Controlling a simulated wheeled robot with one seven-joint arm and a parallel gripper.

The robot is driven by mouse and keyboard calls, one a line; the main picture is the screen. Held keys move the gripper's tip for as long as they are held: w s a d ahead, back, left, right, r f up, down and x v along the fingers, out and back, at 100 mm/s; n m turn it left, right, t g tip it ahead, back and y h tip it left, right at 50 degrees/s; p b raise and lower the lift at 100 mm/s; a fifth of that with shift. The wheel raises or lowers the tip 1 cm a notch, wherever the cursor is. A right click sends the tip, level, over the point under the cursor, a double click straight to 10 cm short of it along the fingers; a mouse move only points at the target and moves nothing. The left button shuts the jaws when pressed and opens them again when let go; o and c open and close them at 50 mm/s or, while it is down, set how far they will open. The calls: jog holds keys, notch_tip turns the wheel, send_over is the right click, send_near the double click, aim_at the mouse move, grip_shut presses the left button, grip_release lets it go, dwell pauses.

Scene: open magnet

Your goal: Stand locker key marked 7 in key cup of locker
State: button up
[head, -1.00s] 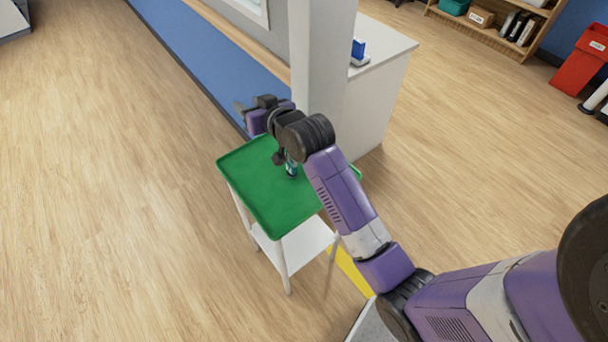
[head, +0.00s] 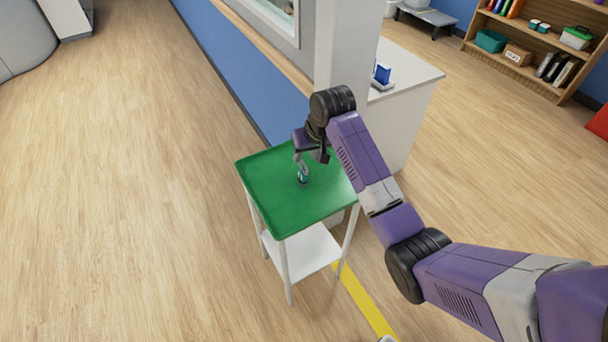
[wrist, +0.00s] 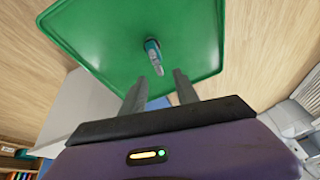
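A small teal and silver-grey object, seemingly the locker key (head: 303,174), stands on the green top of a small white cart (head: 265,185). Its number cannot be read, and I cannot tell if the teal part is a holder. In the wrist view the key (wrist: 153,56) lies just beyond the fingertips, roughly in line with the gap between them. My gripper (head: 310,157) is above the green top, close to the key. In the wrist view my gripper (wrist: 159,84) is open with nothing between its fingers. I cannot make out the locker or its key cup.
A pale pillar (head: 341,45) and a white counter (head: 410,92) with a blue item (head: 382,73) stand behind the cart. A blue half-wall (head: 225,60) runs along the back. Shelves (head: 530,45) are at far right. The wooden floor at left is clear.

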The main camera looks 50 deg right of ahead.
aim_at(302, 161)
jog(key=shift+p+x, duration=0.5)
jog(key=shift+x, duration=2.1)
jog(key=shift+w+d+r, duration=0.1)
jog(key=shift+w+d, duration=0.05)
grip_shut()
